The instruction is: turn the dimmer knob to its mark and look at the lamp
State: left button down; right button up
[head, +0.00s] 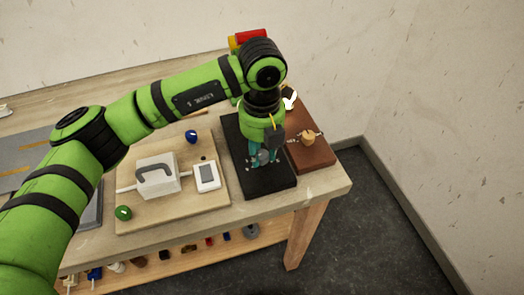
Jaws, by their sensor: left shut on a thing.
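My left gripper (263,157) points down over the black board (262,184) near the right end of the table. Its teal fingers are shut on a small grey round piece, likely the dimmer knob, which they largely hide. A small bright white shape (290,98), perhaps the lamp bulb, shows just right of my wrist, partly covered by the arm. I cannot tell whether it is lit. The knob's mark cannot be made out. My right gripper is out of view.
A brown board (318,154) with an orange-tan piece (308,137) lies right of the black board. A wooden board (216,209) carries a white box (159,184), a white device (207,177), a blue piece (191,136) and a green piece (123,213). A lower shelf holds several small parts.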

aim_at(262, 154)
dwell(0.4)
pick_arm(q)
jog(key=c, duration=0.9)
grip_release()
jog(key=shift+c, duration=0.2)
jog(key=shift+r, duration=0.1)
notch_tip(262, 154, up, 12)
